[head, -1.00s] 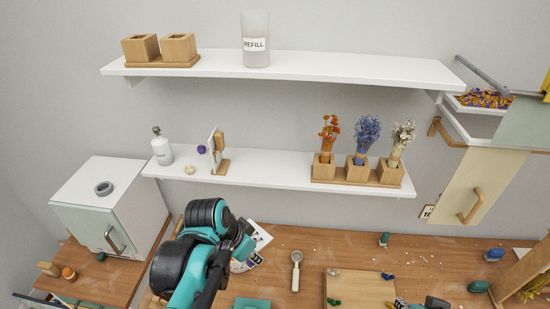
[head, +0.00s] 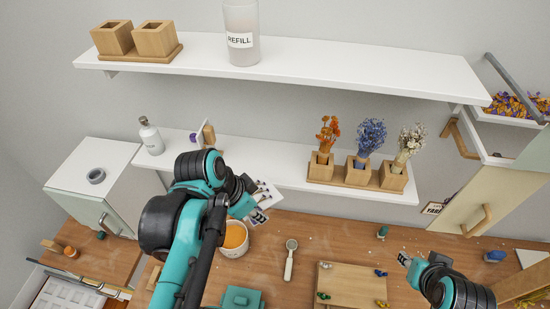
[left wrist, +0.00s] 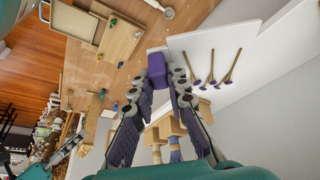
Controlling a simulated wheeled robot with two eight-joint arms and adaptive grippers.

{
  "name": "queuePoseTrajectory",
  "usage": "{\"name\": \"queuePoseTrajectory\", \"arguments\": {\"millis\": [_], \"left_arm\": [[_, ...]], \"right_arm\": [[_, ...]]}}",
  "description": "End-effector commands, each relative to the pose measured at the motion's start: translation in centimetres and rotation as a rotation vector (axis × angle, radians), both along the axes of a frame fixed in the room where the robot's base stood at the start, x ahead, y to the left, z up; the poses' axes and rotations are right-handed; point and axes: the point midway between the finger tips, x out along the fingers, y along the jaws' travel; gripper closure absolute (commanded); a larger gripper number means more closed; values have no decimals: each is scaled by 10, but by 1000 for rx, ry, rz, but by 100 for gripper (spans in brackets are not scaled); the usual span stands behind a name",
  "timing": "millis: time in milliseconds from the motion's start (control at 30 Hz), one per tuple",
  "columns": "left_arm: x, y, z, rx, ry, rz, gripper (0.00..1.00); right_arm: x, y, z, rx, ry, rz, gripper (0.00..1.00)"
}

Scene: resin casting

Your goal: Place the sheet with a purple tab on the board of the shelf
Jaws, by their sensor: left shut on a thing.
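The white sheet (head: 266,192) with dark sprigs is held by my left gripper (head: 250,201), in front of the lower shelf's front edge. In the left wrist view the sheet (left wrist: 222,58) shows several dried sprigs, and its purple tab (left wrist: 156,63) is between the fingertips (left wrist: 163,77). My left gripper is shut on the tab. The lower shelf board (head: 275,157) is white, with a bare stretch in its middle; my arm hides some of its left part. The upper shelf board (head: 330,66) is also white. My right gripper (head: 404,259) is low over the table; its finger opening is unclear.
The lower shelf bears a white bottle (head: 151,136), a small upright stand (head: 208,134) and a wooden flower holder (head: 356,176). A REFILL jar (head: 242,45) stands above. An orange-filled cup (head: 234,240), a spoon (head: 290,260) and a wooden board (head: 352,285) are on the table (head: 320,240).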

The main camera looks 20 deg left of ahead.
Motion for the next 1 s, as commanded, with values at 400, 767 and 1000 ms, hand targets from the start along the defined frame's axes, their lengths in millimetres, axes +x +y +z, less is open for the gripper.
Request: {"name": "queuePoseTrajectory", "arguments": {"millis": [400, 767, 1000], "left_arm": [[87, 22, 0, 0, 0, -1, 100], [167, 43, 0, 0, 0, 0, 100], [184, 48, -23, 0, 0, 0, 100]], "right_arm": [[0, 0, 0, 0, 0, 0, 66], [0, 0, 5, 0, 0, 0, 66], [0, 0, 7, 0, 0, 0, 66]]}}
